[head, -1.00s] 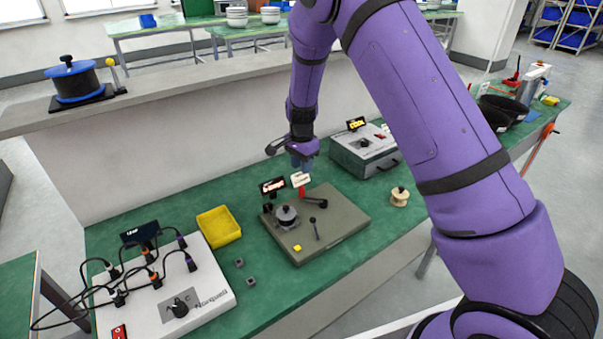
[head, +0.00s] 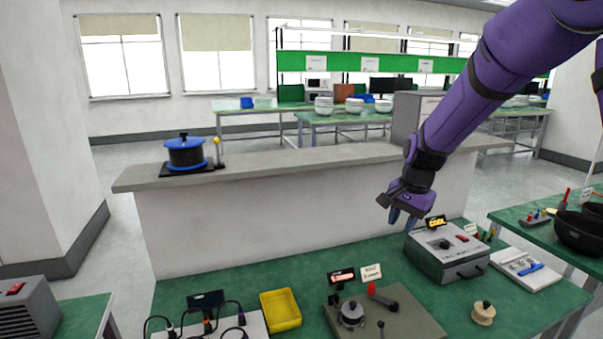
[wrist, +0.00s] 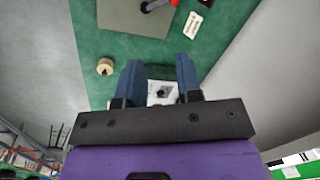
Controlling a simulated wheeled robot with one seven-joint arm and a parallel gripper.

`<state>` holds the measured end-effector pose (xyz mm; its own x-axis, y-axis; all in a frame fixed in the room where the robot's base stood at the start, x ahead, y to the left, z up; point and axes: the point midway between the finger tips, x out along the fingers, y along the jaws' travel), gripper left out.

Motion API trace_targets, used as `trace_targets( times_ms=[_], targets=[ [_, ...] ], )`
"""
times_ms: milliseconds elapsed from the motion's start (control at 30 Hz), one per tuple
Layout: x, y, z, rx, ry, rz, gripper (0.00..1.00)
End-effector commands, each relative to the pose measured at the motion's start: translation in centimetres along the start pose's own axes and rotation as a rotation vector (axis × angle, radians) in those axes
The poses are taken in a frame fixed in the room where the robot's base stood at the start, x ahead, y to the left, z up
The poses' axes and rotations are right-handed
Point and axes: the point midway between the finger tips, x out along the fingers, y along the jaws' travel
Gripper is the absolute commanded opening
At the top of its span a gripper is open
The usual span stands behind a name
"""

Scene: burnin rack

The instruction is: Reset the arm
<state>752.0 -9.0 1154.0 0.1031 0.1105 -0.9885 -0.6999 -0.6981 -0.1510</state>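My arm (head: 480,90) comes down from the upper right of the head view. My gripper (head: 402,220) hangs in the air above the back of the green bench, just left of the grey box with the "COOL" display. It also shows in the wrist view (wrist: 158,75), where its two blue fingers stand apart with nothing held between them. The grey box's top with its knob (wrist: 162,92) shows beyond the gap between the fingers.
The green bench (head: 240,265) carries a yellow tray (head: 280,310), a fixture plate (head: 405,325), the grey box (head: 448,258) and a wooden spool (head: 483,313). A grey ledge (head: 300,162) runs behind, with a blue-lidded pot (head: 185,152). The air around my gripper looks clear.

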Motion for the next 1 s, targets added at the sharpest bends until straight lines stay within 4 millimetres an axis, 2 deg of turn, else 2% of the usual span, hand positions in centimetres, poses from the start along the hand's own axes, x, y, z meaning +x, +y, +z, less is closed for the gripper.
trace_targets(
  times_ms=[33, 200, 500, 800, 1000],
  targets=[
    [-1.9, 0.8, 0.5, -0.027, 0.006, -0.019, 0.33],
    [-6.8, 3.6, 2.5, -0.140, 0.029, -0.061, 0.33],
    [-13.8, 9.4, 6.9, -0.343, 0.102, -0.109, 0.33],
    [-18.3, 15.8, 11.9, -0.544, 0.210, -0.117, 0.33],
    [-19.7, 20.0, 15.3, -0.671, 0.292, -0.093, 0.33]
  ],
)
